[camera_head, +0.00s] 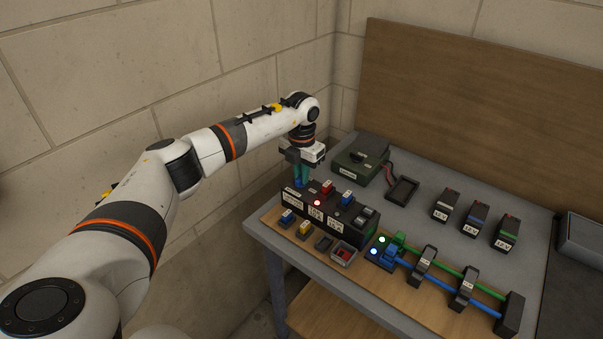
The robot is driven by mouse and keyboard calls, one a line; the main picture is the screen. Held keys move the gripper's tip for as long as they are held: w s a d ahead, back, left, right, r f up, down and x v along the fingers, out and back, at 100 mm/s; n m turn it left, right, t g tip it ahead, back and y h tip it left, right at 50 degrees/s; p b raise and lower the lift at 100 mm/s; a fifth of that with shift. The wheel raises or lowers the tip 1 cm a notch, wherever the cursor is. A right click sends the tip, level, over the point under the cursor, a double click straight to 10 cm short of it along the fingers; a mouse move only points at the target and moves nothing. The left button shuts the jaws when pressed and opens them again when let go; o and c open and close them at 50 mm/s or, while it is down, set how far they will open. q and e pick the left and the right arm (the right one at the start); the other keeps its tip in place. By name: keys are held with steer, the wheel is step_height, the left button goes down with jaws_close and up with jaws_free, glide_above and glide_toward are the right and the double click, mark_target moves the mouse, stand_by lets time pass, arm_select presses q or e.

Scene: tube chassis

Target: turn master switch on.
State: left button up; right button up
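My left gripper (302,178) comes down from the left over the rear left end of a black control box (345,222). Its narrow blue-green fingers are seen small and close together, so I cannot tell whether they are open or shut, or whether they touch anything. The box carries a lit red lamp (318,203), red and blue modules, white labels and grey buttons. A dark green unit (352,165) with a black knob-like part on top stands behind it. I cannot read which part is the master switch. My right gripper is not in view.
A wooden board (405,285) along the table front holds small coloured blocks, lit lamps, and green and blue tubes through black clamps. A dark tray (402,190) and black-cased 12 V blocks (476,219) stand behind. A wooden panel (470,110) backs the grey table (410,215).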

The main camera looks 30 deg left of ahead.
arm_select(q)
steer(key=o, duration=0.4)
step_height(320, 180, up, 12)
steer(key=b, duration=0.3)
stand_by(0.6)
